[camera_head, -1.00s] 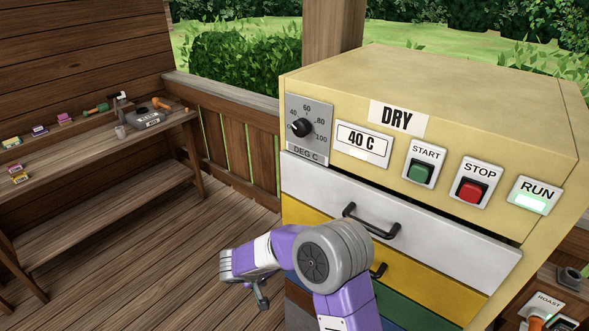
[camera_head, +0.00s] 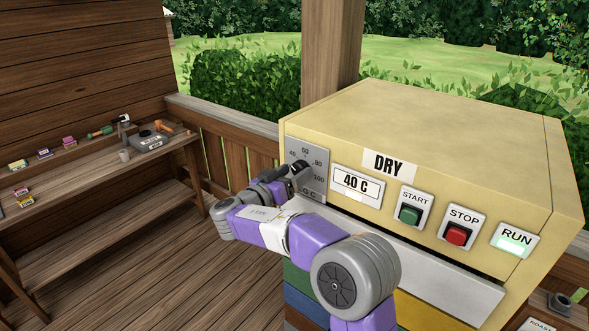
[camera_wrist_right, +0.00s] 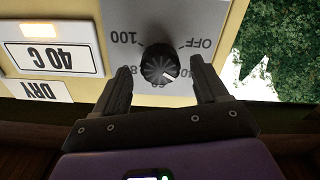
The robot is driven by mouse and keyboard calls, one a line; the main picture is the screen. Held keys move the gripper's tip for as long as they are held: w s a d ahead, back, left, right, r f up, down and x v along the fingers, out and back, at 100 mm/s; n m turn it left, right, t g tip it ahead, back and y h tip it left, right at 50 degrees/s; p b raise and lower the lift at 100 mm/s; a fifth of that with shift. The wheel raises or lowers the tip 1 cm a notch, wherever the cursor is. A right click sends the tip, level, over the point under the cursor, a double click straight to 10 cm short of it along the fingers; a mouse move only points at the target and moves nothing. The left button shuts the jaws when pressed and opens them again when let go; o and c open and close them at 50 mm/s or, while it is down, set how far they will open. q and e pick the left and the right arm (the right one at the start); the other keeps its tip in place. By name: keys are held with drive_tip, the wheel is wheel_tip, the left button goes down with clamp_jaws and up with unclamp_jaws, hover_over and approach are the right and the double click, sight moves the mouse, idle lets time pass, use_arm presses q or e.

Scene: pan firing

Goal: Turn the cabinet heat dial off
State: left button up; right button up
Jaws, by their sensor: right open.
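The black heat dial (camera_head: 302,166) is on a grey DEG C plate (camera_head: 316,178) at the left of the yellow cabinet's front. In the right wrist view, which is upside down, the dial (camera_wrist_right: 160,63) sits between my right gripper's two fingers, and its white mark points near the 40 label. The OFF label (camera_wrist_right: 200,43) shows beside it. My right gripper (camera_wrist_right: 161,66) is open around the dial, with a gap visible on each side. In the head view the gripper (camera_head: 284,174) partly covers the plate. The display (camera_head: 357,186) reads 40 C. My left gripper is out of view.
START (camera_head: 411,215) and STOP (camera_head: 457,234) buttons and a lit green RUN lamp (camera_head: 512,245) are right of the display. Coloured drawers lie below, partly behind my right arm. A wooden bench (camera_head: 90,190) with small items stands at left.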

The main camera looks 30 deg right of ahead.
drive_tip(key=shift+w+d, duration=0.2)
drive_tip(key=shift+d, duration=0.25)
drive_tip(key=shift+c, duration=0.3)
drive_tip(key=c, duration=1)
